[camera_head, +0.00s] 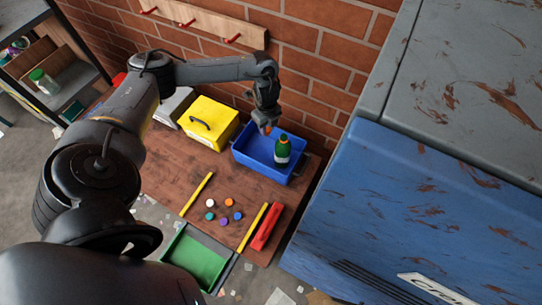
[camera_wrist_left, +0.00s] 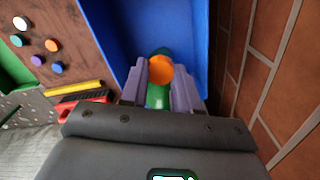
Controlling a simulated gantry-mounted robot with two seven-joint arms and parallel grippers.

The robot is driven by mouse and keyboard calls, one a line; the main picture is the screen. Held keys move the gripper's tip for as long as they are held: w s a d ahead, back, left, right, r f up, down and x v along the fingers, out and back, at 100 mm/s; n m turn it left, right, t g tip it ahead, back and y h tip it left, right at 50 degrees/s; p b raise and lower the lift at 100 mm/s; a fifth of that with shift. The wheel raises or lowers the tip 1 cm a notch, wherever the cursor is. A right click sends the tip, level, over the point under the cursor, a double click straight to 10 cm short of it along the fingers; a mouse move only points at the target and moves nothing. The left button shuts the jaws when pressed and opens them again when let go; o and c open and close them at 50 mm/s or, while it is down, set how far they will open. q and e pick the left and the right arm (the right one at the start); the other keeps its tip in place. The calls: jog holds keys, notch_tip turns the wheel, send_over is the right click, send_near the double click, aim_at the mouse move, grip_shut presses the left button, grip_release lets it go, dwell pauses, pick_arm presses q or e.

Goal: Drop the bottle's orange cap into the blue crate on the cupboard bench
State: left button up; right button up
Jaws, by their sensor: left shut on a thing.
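My right gripper is not in view.
A yellow toolbox (camera_head: 208,122) stands left of the crate. Several coloured discs lie on the wooden bench (camera_head: 185,165), between yellow strips. A red object (camera_head: 266,226) and green tray (camera_head: 195,258) are nearer. A brick wall rises behind; a blue container (camera_head: 425,220) stands right.

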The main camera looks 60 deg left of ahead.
pick_arm(q)
jog(key=shift+f+b, duration=0.65)
jog(key=shift+f, duration=0.4)
jog(key=o, duration=1.1)
jog(key=shift+c, duration=0.2)
jog(key=shift+r, duration=0.15)
notch_tip(320, 180, up, 6)
jog(key=shift+w+f, duration=0.1)
notch_tip(320, 180, up, 4)
jog(key=shift+f+p, duration=0.1)
jog(key=shift+p, duration=0.9)
jog(key=shift+r, duration=0.5)
